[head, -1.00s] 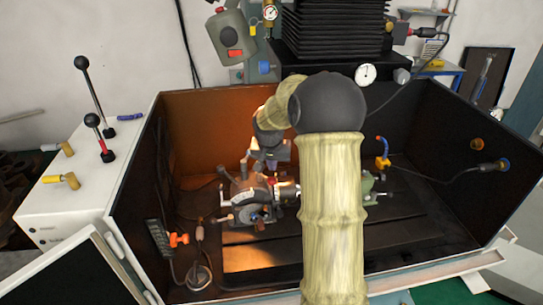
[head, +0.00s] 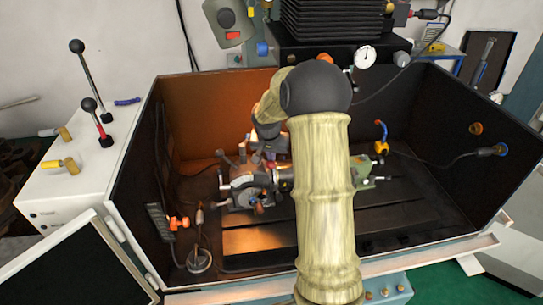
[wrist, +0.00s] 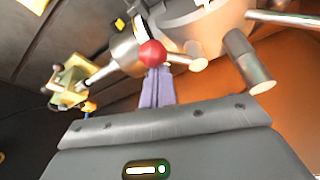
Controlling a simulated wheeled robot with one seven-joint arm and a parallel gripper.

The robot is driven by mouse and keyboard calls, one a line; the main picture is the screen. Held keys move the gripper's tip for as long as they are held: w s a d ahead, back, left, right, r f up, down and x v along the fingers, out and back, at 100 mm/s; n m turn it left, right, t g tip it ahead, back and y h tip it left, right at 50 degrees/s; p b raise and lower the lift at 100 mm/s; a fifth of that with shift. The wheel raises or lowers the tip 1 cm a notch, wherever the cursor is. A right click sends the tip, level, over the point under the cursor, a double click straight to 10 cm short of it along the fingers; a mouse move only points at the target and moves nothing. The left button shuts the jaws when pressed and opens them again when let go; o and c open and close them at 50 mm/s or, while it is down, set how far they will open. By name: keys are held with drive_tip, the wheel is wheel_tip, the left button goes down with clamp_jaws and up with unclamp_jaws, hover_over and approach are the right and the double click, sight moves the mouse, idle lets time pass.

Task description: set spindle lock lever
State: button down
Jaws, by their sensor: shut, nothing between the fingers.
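The indexing head with its chuck (head: 243,188) sits on the dark slotted table in the enclosure. In the wrist view its round metal body (wrist: 205,25) is at the top, with several metal rods sticking out. A red ball knob (wrist: 152,53) is just beyond my fingertips in that view; I cannot tell for certain whether it is the end of the spindle lock lever. My gripper (wrist: 159,72) has its narrow purple-grey fingers together, with nothing between them. Whether they touch the knob is unclear. In the head view my gripper (head: 271,152) is just above the chuck, partly hidden by my arm.
A green tailstock (head: 364,172) stands to the right of the chuck. Enclosure walls rise at the left, back and right. An orange-handled item (head: 178,223) and a round magnetic-looking base (head: 199,260) are at the front left. The front of the slotted table (head: 260,240) is clear.

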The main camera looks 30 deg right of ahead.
drive_tip(key=shift+s+a+f+m+b, duration=0.2)
drive_tip(key=shift+a+m+b, duration=0.1)
drive_tip(key=shift+m+b, duration=0.6)
drive_tip(key=shift+s+a+h+b, duration=0.15)
drive_tip(key=shift+h+b, duration=0.15)
drive_tip(key=shift+b, duration=0.3)
drive_tip(key=shift+s+a+m+g+b, duration=0.1)
drive_tip(key=shift+a+m+g+b, duration=0.2)
drive_tip(key=shift+m, duration=0.25)
drive_tip(key=shift+s+a+m+g+b, duration=0.1)
drive_tip(key=shift+m+g+b, duration=0.1)
drive_tip(key=shift+m+b, duration=0.25)
drive_tip(key=shift+a, duration=0.1)
drive_tip(key=shift+s+r, duration=0.1)
drive_tip(key=shift+r, duration=0.1)
drive_tip(key=p+v, duration=0.5)
drive_tip(key=v, duration=0.5)
drive_tip(key=shift+a+p, duration=0.15)
drive_tip(key=shift+p, duration=0.15)
